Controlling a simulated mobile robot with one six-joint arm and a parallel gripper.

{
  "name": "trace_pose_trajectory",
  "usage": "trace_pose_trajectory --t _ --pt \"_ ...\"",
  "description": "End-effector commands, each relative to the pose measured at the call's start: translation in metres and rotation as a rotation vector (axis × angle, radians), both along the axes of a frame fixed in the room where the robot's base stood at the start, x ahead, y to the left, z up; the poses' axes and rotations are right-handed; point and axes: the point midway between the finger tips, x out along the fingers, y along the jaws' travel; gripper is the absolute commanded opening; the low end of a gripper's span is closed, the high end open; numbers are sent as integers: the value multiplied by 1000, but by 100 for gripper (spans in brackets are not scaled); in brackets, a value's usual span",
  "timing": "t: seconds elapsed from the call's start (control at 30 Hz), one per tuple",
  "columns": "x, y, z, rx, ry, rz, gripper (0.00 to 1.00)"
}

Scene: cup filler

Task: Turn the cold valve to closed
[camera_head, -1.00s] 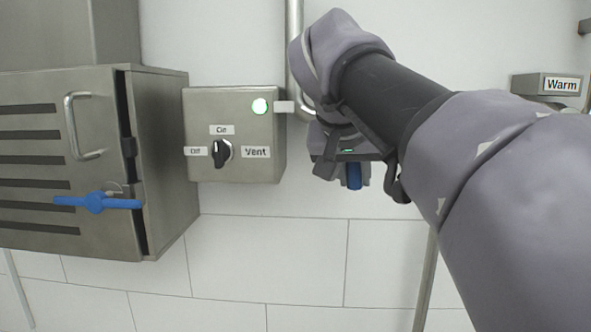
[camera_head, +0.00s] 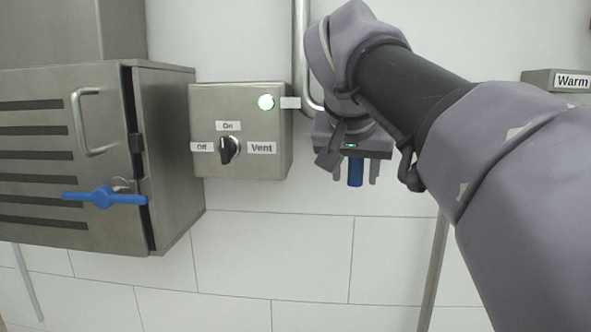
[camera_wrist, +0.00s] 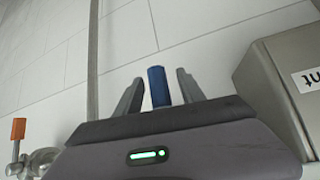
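A blue handle (camera_head: 355,173), seemingly the cold valve's, points down from under my gripper in the head view. The valve body is hidden behind my wrist. In the wrist view the blue handle (camera_wrist: 158,86) stands between my two grey fingers, with a narrow gap on each side. My gripper (camera_wrist: 160,88) is open around it and does not visibly press on it. In the head view my gripper (camera_head: 356,172) hangs in front of the wall, right of the Vent box. No cold label shows.
The Vent box (camera_head: 275,115) with a black knob is close on the left. A slatted metal cabinet (camera_head: 172,150) with a blue latch (camera_head: 103,197) stands further left. A Warm box (camera_head: 540,82) is at the right. An orange-handled valve (camera_wrist: 18,130) shows in the wrist view.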

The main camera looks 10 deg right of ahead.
Motion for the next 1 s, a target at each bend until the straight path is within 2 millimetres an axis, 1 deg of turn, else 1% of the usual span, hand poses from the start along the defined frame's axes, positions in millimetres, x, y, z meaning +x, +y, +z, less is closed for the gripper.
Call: trace_pose_trajectory --t 0.2,0.27,0.5,0.63,0.9,0.93,0.97,1.0 --pt "0 0 0 -1 2 0 46" --pt "-3 2 4 -1 -1 1 46" --pt "-35 19 42 0 -2 1 46" --pt "-45 23 52 -1 0 2 46" --pt "-47 24 53 -1 2 0 46" --pt "-47 24 50 0 3 1 46" --pt "-47 25 44 1 8 4 46" --pt "-47 27 28 3 20 14 46"
